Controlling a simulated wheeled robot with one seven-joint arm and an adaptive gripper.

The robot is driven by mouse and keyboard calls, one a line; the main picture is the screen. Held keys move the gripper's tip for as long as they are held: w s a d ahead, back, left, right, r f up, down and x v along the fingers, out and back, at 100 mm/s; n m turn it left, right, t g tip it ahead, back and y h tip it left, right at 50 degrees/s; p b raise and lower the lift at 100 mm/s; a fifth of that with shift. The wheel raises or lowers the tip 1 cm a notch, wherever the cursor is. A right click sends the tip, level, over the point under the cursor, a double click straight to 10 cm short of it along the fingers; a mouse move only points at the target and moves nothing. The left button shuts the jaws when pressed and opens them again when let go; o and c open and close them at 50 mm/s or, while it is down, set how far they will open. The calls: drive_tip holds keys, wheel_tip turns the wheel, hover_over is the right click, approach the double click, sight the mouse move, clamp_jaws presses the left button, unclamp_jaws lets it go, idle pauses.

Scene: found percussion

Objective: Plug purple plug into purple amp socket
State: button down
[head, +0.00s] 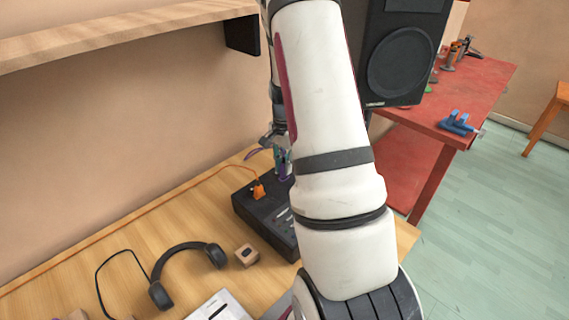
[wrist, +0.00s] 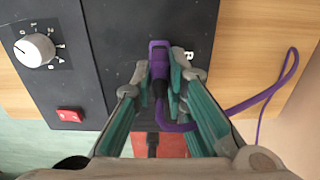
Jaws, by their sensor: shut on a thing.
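The purple plug (wrist: 159,52) is between the fingertips of my gripper (wrist: 161,78) in the wrist view. The gripper is shut on it, over the top face of the black amp (wrist: 108,60). A purple cable (wrist: 240,103) runs from the plug to the right and loops over the wood. The purple socket is not distinguishable; the plug and fingers cover that spot. I cannot tell whether the plug is seated or just above the panel. In the head view, my gripper (head: 283,161) is at the far end of the amp (head: 243,211), partly hidden by my arm.
An orange plug (head: 258,191) with an orange cable stands on the amp near my gripper. The amp carries a white knob (wrist: 36,49) and a red switch (wrist: 70,115). Headphones (head: 160,292) and a small wooden block (head: 247,255) lie on the table. A black speaker (head: 402,55) stands behind my arm.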

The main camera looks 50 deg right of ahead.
drive_tip(key=shift+f+b, duration=0.4)
drive_tip(key=shift+f, duration=0.6)
drive_tip(key=c, duration=1.5)
unclamp_jaws()
drive_tip(key=shift+r, duration=0.1)
wheel_tip(320, 180, up, 12)
drive_tip(key=shift+f, duration=0.1)
